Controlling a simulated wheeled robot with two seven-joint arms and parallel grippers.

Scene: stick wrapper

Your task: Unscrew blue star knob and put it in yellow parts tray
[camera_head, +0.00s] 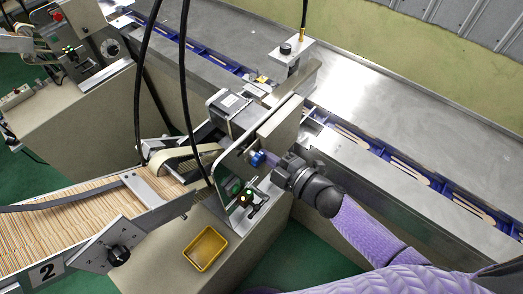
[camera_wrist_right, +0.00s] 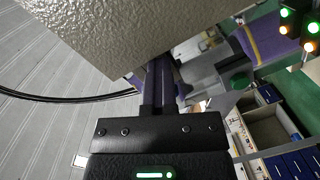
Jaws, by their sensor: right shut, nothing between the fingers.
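The blue star knob (camera_head: 257,158) sits on the upright metal plate of the machine in the middle of the head view. My right gripper (camera_head: 272,161) reaches in from the right, its fingertips close beside the knob. In the right wrist view its fingers (camera_wrist_right: 160,82) are together, with nothing seen between them. I cannot tell whether they touch the knob, and I cannot make out the knob in the wrist view. The yellow parts tray (camera_head: 205,247) lies on the beige machine base below and looks empty. My left gripper is not in view.
A small control box with lit buttons (camera_head: 246,197) is just below the knob. A motor (camera_head: 232,112) stands above left, and black cables hang in front. The stick feeder (camera_head: 70,220) fills the left; the steel conveyor (camera_head: 380,160) runs behind my right arm.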

